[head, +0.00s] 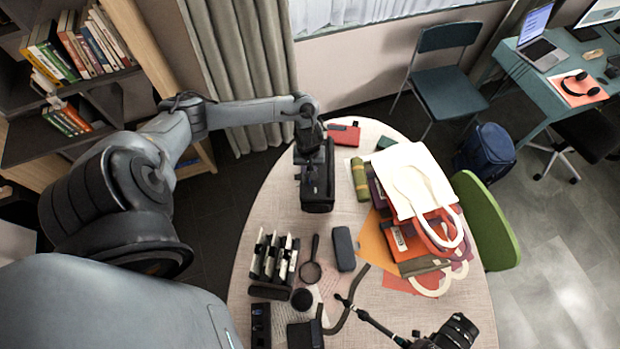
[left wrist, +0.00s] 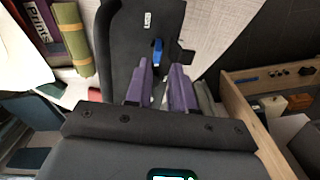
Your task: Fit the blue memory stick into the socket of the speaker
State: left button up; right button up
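The speaker (head: 318,190) is a dark box standing near the table's left far edge in the head view. In the left wrist view, the speaker (left wrist: 130,35) shows a dark face with a white USB label. The blue memory stick (left wrist: 158,50) is at that face, just below the label; its far end appears to meet the speaker, but I cannot tell how deep it sits. My left gripper (left wrist: 162,64) has its two purple fingers apart, with the stick just at and beyond the tips and a gap beside it. In the head view the arm and wrist hide the stick. My right gripper is not in view.
Near the speaker lie a green roll (head: 359,180), a dark case (head: 343,248), a magnifying glass (head: 311,271) and a rack (head: 272,258). Bags (head: 412,185) cover the table's right side. A tripod with a camera (head: 455,332) lies at the front. A red item (head: 343,134) lies at the back.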

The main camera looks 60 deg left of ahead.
pick_arm(q)
jog(key=shift+w+f+b, duration=0.2)
jog(key=shift+f+b, duration=0.1)
jog(key=shift+f, duration=2.3)
grip_shut()
